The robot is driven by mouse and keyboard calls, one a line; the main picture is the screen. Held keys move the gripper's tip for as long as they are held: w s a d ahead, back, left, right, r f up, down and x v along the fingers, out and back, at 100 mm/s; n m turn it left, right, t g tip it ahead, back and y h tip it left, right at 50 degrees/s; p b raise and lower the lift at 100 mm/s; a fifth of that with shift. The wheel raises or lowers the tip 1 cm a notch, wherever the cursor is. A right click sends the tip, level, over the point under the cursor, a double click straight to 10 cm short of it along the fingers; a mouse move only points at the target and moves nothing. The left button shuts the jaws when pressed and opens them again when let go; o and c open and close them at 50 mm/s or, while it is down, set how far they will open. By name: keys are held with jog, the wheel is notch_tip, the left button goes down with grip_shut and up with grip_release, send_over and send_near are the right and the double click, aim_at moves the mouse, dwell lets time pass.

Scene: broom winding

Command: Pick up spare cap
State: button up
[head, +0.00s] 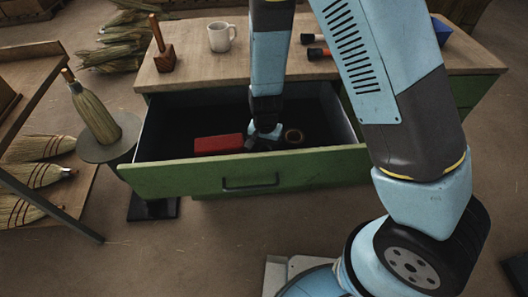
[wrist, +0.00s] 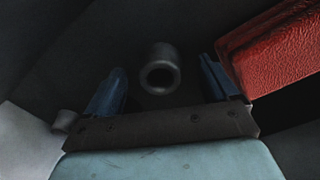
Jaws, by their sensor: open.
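My gripper (head: 265,136) is down inside the open drawer (head: 190,180) of the green workbench. In the wrist view its two blue fingers (wrist: 162,68) are spread apart with nothing held. A small grey hollow cylinder (wrist: 160,72), which looks like the spare cap, shows between and beyond the fingertips, its round opening facing the camera. I cannot tell how far below the fingers it lies.
A red box (head: 218,144) lies in the drawer left of my gripper, and it also shows close to the right finger in the wrist view (wrist: 285,50). The drawer walls surround the gripper. A mug (head: 221,38) and a wooden mallet (head: 163,50) stand on the bench top.

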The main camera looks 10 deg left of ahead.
jog(key=shift+f, duration=0.35)
jog(key=shift+c, duration=0.4)
jog(key=c, duration=1)
jog(key=shift+r, duration=0.1)
